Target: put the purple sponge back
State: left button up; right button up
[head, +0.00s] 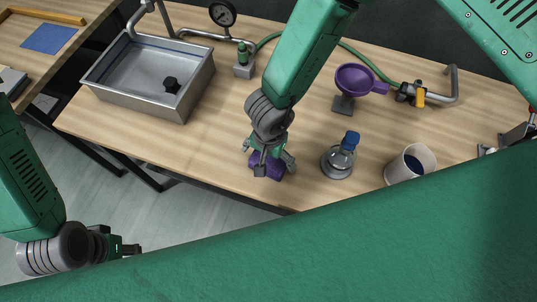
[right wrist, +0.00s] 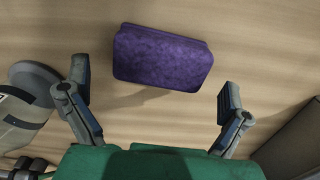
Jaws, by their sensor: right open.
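The purple sponge (head: 267,168) lies on the wooden bench near its front edge, partly hidden under my right gripper (head: 268,162) in the head view. The right wrist view shows the sponge (right wrist: 162,58) whole, a dark purple block with rounded corners. My right gripper (right wrist: 155,88) is open there, one finger to each side. The sponge sits ahead of and between the fingertips, with clear gaps and no contact visible. My left gripper (head: 132,250) is low at the left, away from the bench top; its fingers are too small to judge.
A steel sink (head: 150,80) with a small black object in it stands left. A gauge (head: 222,14) is behind. Bench between sink and gripper is clear.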

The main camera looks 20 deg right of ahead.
jog(key=shift+a+r+p, duration=0.35)
jog(key=shift+r+p, duration=0.1)
jog(key=shift+r, duration=0.65)
jog(key=shift+d+r, duration=0.25)
jog(key=shift+r, duration=0.7)
pick_arm(q)
jog(key=shift+a+r, duration=0.3)
jog(key=shift+r, duration=0.1)
pick_arm(e)
jog(key=shift+a, duration=0.15)
jog(key=shift+r, duration=0.25)
pick_arm(q)
jog(key=shift+s, duration=0.15)
pick_arm(e)
notch_tip(320, 180, up, 12)
jog(key=shift+f, duration=0.25)
